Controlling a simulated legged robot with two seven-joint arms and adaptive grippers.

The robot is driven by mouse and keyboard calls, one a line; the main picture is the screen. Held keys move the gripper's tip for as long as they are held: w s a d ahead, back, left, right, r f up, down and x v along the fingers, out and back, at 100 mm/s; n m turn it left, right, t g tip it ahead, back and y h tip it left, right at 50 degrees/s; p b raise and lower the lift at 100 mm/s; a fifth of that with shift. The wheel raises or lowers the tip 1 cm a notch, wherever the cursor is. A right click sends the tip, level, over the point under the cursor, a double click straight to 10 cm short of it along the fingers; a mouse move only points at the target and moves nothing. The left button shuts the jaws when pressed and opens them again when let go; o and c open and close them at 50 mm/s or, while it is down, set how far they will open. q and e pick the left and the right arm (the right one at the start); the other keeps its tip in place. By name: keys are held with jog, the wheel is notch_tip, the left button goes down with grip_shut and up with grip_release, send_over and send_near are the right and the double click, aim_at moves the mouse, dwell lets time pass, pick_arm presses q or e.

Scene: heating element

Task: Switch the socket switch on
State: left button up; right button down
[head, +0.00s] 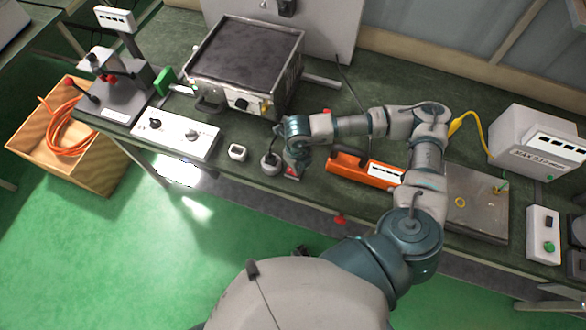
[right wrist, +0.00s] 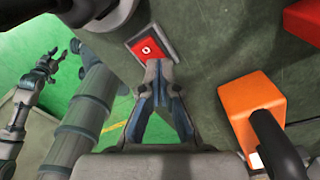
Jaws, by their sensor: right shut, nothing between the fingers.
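The socket switch is a red rocker with a small white mark, set in a grey frame on the bench; it shows in the right wrist view (right wrist: 147,49) and partly in the head view (head: 291,173). My right gripper (head: 292,167) is above the bench at this switch. In the right wrist view, its closed fingertips (right wrist: 158,68) are empty and overlap the red switch's near edge; I cannot tell whether they touch. My left gripper (right wrist: 48,64) shows small at the left of the right wrist view, its finger opening unclear.
A round grey socket with a plug (head: 270,163) sits just left of the switch. An orange device (head: 362,172) with a black handle stands to the right. A hot plate (head: 245,60) is behind, and a white control box (head: 175,136) is further left.

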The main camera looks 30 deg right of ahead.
jog(key=shift+r+p, duration=1.85)
jog(key=shift+r, duration=1.55)
